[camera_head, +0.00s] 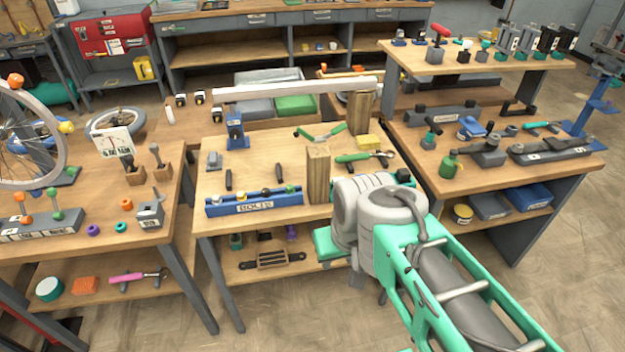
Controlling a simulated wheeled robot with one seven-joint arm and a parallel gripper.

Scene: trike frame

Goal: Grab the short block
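Two upright wooden blocks stand on the middle workbench. The front block (318,176) is near the bench's front edge, just right of the blue bolts tray. The back block (359,113) is farther back, under the right end of a long pale bar (290,91). Distance differs between them, so I cannot tell for sure which is shorter. My grey and green arm reaches in from the lower right, and its grey end overlaps the bench's front right corner, right of the front block. I cannot make out my gripper's fingers. No contact with either block shows.
On the middle bench (225,187) are a blue bolts tray (254,202), a blue stand (236,131), green-handled pliers (358,157) and a yellow box (369,142). A cluttered bench (415,162) stands close on the right. Another bench stands left, with a floor gap between.

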